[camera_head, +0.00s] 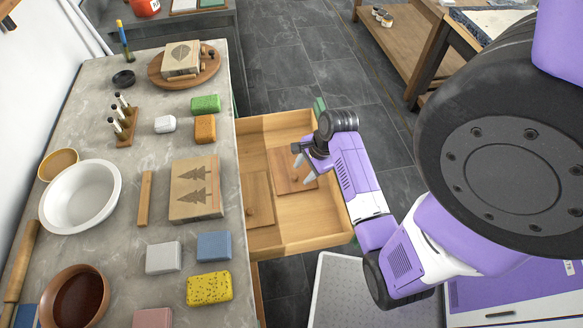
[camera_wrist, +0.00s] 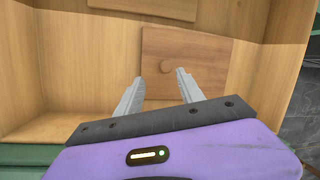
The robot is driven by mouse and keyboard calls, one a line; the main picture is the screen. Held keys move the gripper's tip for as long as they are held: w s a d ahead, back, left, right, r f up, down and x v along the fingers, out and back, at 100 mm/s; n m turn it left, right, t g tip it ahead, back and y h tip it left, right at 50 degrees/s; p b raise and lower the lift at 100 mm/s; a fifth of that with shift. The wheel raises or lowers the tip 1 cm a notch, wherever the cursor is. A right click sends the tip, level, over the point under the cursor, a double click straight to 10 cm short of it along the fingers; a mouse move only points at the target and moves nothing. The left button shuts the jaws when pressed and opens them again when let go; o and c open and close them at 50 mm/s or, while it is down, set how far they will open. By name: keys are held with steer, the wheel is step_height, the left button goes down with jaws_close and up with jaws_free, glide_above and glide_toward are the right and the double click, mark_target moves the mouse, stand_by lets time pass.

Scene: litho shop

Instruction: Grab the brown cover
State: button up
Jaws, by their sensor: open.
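A brown square wooden cover (camera_head: 284,181) lies in the open wooden drawer. My gripper (camera_head: 303,168) is over the drawer, above this cover. A second brown wooden panel (camera_head: 260,208) lies in the drawer, nearer the counter; which one is meant I cannot tell.
The drawer (camera_head: 318,236) has raised walls around both panels. The grey counter (camera_head: 120,203) on the left holds a printed tree block (camera_head: 206,207), a white bowl (camera_head: 103,199), sponges and bottles. A workbench (camera_head: 408,30) stands at the back right.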

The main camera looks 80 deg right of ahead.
mark_target(295, 176)
steer(key=shift+w+d+f+m+t+y, duration=0.1)
steer(key=shift+w+d+f+m+y, duration=0.1)
steer(key=shift+w+f+m+y, duration=0.35)
steer(key=shift+w+d+f+m+t+y, duration=0.15)
steer(key=shift+w+f+m+y, duration=0.1)
steer(key=shift+f+m, duration=0.5)
steer(key=shift+w+d+f+m+t+y, duration=0.1)
steer(key=shift+w+d+f+m+y, duration=0.15)
steer(key=shift+w+f+m, duration=0.4)
steer(key=shift+s+a+f, duration=0.1)
steer(key=shift+s+f, duration=0.05)
steer(key=shift+s, duration=0.1)
jaws_close()
